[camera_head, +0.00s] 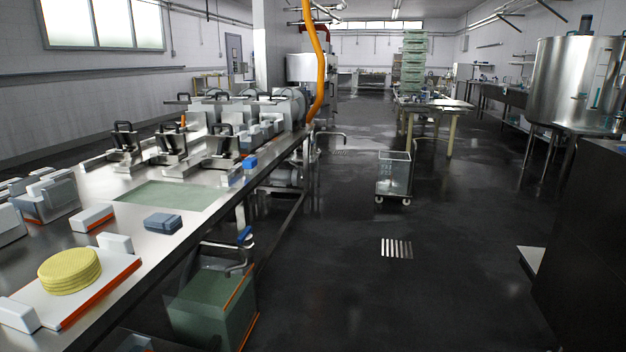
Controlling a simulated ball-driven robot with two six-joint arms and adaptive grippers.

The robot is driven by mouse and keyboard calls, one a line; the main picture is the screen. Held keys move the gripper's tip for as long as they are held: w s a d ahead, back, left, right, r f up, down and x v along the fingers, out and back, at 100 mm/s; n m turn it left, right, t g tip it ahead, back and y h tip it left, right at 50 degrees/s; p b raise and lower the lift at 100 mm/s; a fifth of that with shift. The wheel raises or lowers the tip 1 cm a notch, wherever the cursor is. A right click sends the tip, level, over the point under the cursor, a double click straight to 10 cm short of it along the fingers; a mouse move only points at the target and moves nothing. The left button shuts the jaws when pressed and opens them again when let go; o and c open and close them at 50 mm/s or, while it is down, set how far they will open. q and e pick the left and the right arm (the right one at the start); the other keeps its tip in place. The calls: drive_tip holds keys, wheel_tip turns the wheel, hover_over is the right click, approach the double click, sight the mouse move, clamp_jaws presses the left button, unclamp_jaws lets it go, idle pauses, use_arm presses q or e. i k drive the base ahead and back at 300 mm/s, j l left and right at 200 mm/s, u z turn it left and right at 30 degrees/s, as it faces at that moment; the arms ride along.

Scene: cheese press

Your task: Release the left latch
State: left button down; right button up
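Several metal clamp-like fittings with black handles stand on the steel table on the left. The front row has a left one (124,143), a middle one (170,146) and a right one (222,146). Their handles stick up. I cannot tell which part is the left latch, or whether it is fastened. More black handles (178,98) show behind them on the press equipment (215,108). Neither of my grippers is in view.
The steel table (150,245) holds a green mat (172,195), a blue-grey block (163,223) and a yellow cheese wheel (70,272) on a white board (100,290). A green bin (205,310) stands below its edge.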

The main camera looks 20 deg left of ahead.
sight(221, 143)
drive_tip(key=i+j+u, duration=0.25)
drive_tip(key=i, duration=0.4)
drive_tip(key=i+j+u, duration=0.15)
drive_tip(key=i+u, duration=0.15)
drive_tip(key=i, duration=0.4)
